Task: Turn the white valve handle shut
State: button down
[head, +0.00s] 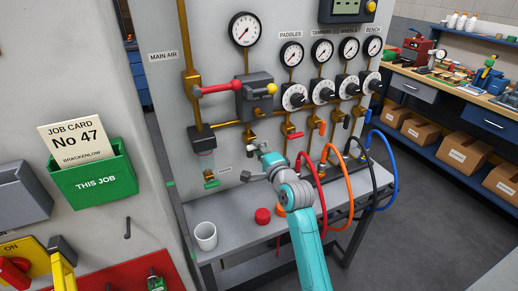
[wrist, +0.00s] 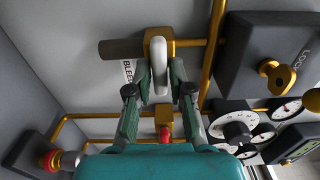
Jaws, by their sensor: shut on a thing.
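The white valve handle (wrist: 159,66) stands out from a brass valve body (wrist: 166,45) in the wrist view, beside a partly covered BLEED label (wrist: 128,70). My gripper (wrist: 161,82) has one finger on each side of the handle and is shut on it. There the gripper covers most of the bleed valve, and I cannot make out the handle.
A red main-air lever (head: 218,89) and several dials (head: 293,97) are above. Red (head: 303,165) and orange (head: 346,180) hoses loop close to the right of my arm. Below is a grey shelf (head: 238,238) with a white cup (head: 205,236) and a red cap (head: 262,215).

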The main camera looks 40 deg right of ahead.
jog(key=c, duration=1.2)
grip_release()
jog(key=shift+o, duration=0.2)
jog(key=shift+s, duration=0.1)
jog(key=v, duration=1.2)
jog(key=s+a+f+n+g+y, duration=0.1)
jog(key=s+a+f+n, duration=0.7)
jog(key=s+a+f, duration=0.6)
jog(key=s+a+n+y, duration=0.1)
jog(key=s+a+n, duration=0.2)
jog(key=s, duration=0.4)
jog(key=s+a+n+g+y, duration=0.1)
jog(key=s+a+n, duration=0.2)
jog(key=s+n, duration=0.3)
jog(key=s+a+n+y, duration=0.2)
jog(key=s+a+n, duration=0.1)
jog(key=s, duration=0.7)
jog(key=shift+s+a+n+g, duration=0.25)
jog(key=shift+a+n+g, duration=0.1)
jog(key=shift+n, duration=0.35)
